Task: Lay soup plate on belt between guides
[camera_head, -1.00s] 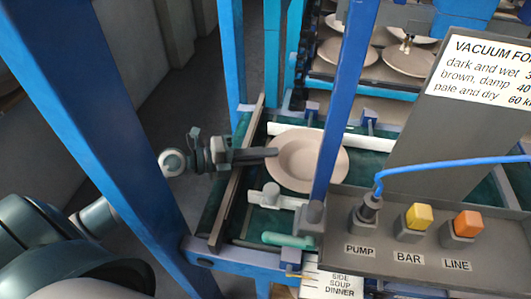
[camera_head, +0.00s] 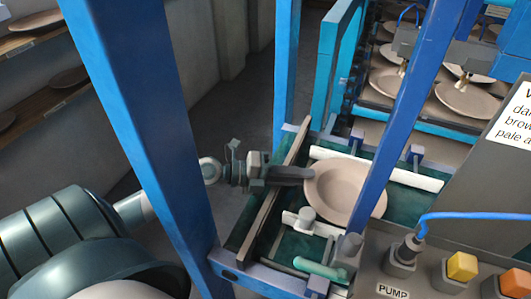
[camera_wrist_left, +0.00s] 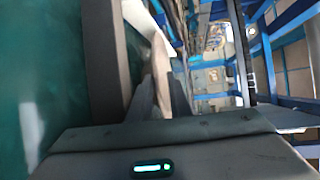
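The soup plate (camera_head: 342,190) is a pale beige round dish, seen from above over the green belt (camera_head: 297,246). It appears between the two white guides, the far one (camera_head: 420,180) and the near one (camera_head: 300,222). My left gripper (camera_head: 308,174) reaches in from the left and is shut on the plate's left rim. In the left wrist view, the plate (camera_wrist_left: 161,72) shows edge-on between the fingers (camera_wrist_left: 163,100). I cannot tell whether the plate touches the belt. A blue post hides part of its right side. My right gripper is not in view.
A dark rail (camera_head: 268,198) runs along the belt's left edge, under my left gripper. Blue posts (camera_head: 140,120) stand in front. The control box (camera_head: 415,275) with pump and coloured buttons is at lower right. More plates (camera_head: 468,100) lie under suction cups behind.

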